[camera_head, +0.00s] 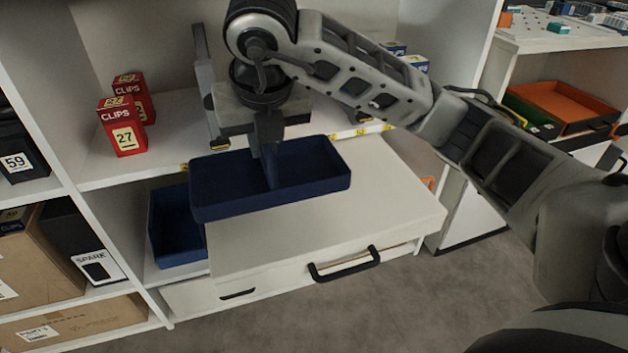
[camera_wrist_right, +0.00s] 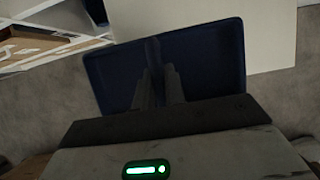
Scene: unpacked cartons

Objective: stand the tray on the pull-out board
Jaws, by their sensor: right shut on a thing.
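A dark blue tray (camera_head: 315,182) with a divider across its middle is above the left part of the white pull-out board (camera_head: 400,195). My right gripper (camera_head: 268,150) is shut on the tray's divider from above. In the head view the tray looks roughly level, and its left end reaches past the board's left edge. I cannot tell whether its underside touches the board. The right wrist view shows the tray (camera_wrist_right: 215,60) under the fingers (camera_wrist_right: 157,85), with the pale board (camera_wrist_right: 270,35) beside it. My left gripper is not in view.
A second blue bin (camera_head: 172,228) stands in the compartment left of the board. Red clips boxes (camera_head: 122,127) stand on the shelf behind. A black drawer handle (camera_head: 345,264) sticks out at the front. The board's right part is bare. An orange tray (camera_head: 565,100) is at right.

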